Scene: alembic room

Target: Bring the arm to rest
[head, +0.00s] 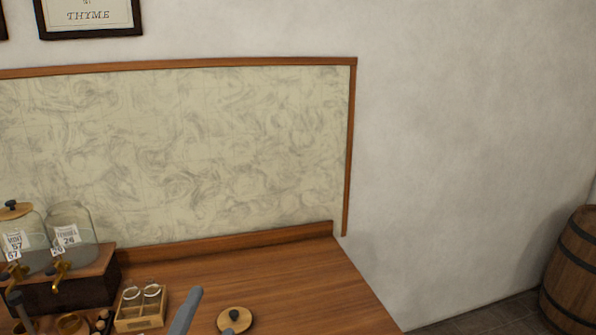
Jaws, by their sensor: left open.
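The finger is above the front of the wooden counter (270,275), between a small wooden box and a round wooden lid with a dark knob (234,320). My right gripper is not in view.
Two labelled glass jars with brass taps (72,240) stand on a dark wooden stand (75,290) at left. The small box (140,322) holds glass vessels. The counter's right part is clear. A barrel (572,270) stands on the floor at far right.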

